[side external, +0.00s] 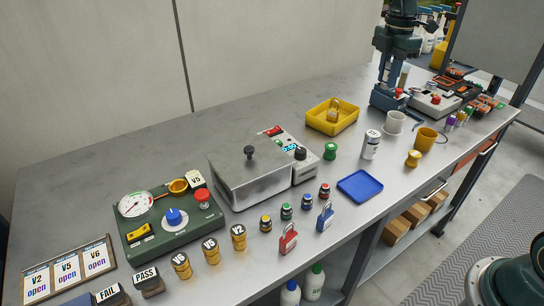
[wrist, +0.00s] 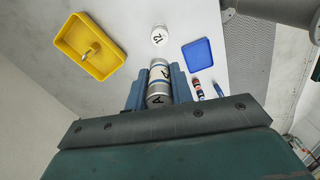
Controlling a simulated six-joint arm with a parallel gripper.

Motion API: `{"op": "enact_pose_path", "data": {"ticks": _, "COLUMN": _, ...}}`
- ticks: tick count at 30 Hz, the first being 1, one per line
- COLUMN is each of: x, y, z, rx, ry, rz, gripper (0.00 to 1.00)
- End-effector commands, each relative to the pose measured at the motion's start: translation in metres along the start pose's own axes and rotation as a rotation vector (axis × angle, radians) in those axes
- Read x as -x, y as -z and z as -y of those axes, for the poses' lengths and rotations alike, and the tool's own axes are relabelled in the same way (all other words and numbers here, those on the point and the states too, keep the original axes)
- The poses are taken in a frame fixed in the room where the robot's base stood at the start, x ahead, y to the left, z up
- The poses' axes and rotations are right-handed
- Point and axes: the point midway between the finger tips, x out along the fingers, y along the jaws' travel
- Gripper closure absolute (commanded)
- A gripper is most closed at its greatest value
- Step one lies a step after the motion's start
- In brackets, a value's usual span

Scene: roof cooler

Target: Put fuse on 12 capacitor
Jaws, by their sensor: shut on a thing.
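My gripper (wrist: 156,88) is shut on a silver cylinder with a pale label, dark lettering and a blue band, which I take to be the fuse (wrist: 159,75). Its far end points up the wrist view, towards the 12 capacitor (wrist: 158,36). That capacitor is a white-labelled cylinder marked 12, apart from the fuse. In the side view the capacitor (side external: 371,145) stands upright on the bench, and my gripper (side external: 389,98) is behind it and to the right. The grip on the fuse is hard to make out there.
A yellow tray (side external: 313,119) holding a padlock lies left of the capacitor. A blue tray (side external: 343,183) lies in front. A white mug (side external: 394,129) and a yellow mug (side external: 425,148) stand close on the right. A metal box (side external: 232,180) stands farther left.

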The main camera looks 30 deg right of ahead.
Motion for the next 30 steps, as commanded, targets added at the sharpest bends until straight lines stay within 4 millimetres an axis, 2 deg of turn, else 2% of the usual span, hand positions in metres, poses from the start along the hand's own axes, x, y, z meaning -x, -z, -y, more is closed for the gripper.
{"op": "enact_pose_path", "data": {"ticks": 6, "x": -0.043, "y": 0.000, "z": 0.000, "rx": 0.000, "ry": 0.004, "rz": 0.000, "gripper": 1.00}}
{"op": "enact_pose_path", "data": {"ticks": 13, "x": -0.081, "y": 0.000, "z": 0.000, "rx": 0.000, "ry": 0.002, "rz": 0.000, "gripper": 1.00}}
{"op": "enact_pose_path", "data": {"ticks": 18, "x": -0.094, "y": 0.000, "z": -0.001, "rx": 0.000, "ry": -0.001, "rz": 0.000, "gripper": 1.00}}
{"op": "enact_pose_path", "data": {"ticks": 26, "x": -0.097, "y": 0.000, "z": -0.001, "rx": 0.000, "ry": 0.000, "rz": 0.000, "gripper": 1.00}}
{"op": "enact_pose_path", "data": {"ticks": 30, "x": -0.110, "y": 0.000, "z": 0.000, "rx": 0.000, "ry": 0.002, "rz": 0.000, "gripper": 1.00}}
